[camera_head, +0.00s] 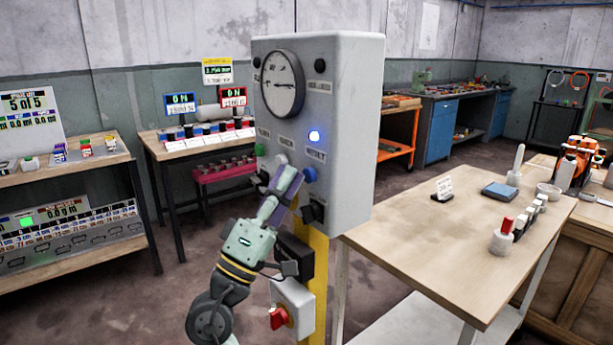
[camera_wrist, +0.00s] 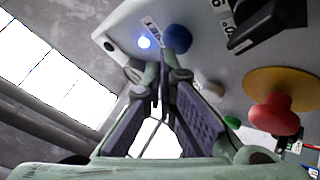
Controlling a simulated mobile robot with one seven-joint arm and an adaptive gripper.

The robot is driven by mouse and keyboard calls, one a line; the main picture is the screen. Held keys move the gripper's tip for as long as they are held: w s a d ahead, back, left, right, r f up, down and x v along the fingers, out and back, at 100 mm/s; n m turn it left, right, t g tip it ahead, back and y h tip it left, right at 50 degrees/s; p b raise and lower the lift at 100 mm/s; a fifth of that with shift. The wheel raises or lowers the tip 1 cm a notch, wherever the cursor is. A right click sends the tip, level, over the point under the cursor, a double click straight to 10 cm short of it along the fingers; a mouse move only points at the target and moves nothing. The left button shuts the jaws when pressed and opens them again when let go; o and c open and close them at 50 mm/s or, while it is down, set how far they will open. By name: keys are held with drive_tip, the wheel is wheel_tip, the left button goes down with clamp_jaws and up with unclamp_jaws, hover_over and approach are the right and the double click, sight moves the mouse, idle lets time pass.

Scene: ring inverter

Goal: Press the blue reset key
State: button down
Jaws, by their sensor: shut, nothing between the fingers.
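The blue key (camera_head: 309,174) is a round button on the front of the grey control box (camera_head: 345,130), below a lit blue lamp (camera_head: 314,136). In the wrist view the blue key (camera_wrist: 178,38) shows beyond my fingertips, with the lit lamp (camera_wrist: 144,42) to its left. My gripper (camera_head: 284,182) is shut and empty, in front of the box, just left of and slightly below the key in the head view. In the wrist view the fingertips (camera_wrist: 165,78) lie below the key. A gap seems to separate them from it, but the exact distance is unclear.
A red mushroom button on a yellow disc (camera_wrist: 273,112) shows in the wrist view. A lower box carries a red knob (camera_head: 278,317). A wooden table (camera_head: 430,245) stands right.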

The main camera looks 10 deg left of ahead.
drive_tip(key=shift+w+d, duration=0.35)
drive_tip(key=shift+w, duration=0.1)
idle(0.6)
drive_tip(key=shift+s, duration=0.1)
drive_tip(key=shift+s+a+b, duration=0.4)
drive_tip(key=shift+s+a, duration=0.15)
drive_tip(key=shift+s, duration=0.1)
drive_tip(key=s+a, duration=0.1)
drive_tip(key=s, duration=0.1)
drive_tip(key=s+a+b, duration=0.1)
drive_tip(key=s+a, duration=0.1)
idle(0.5)
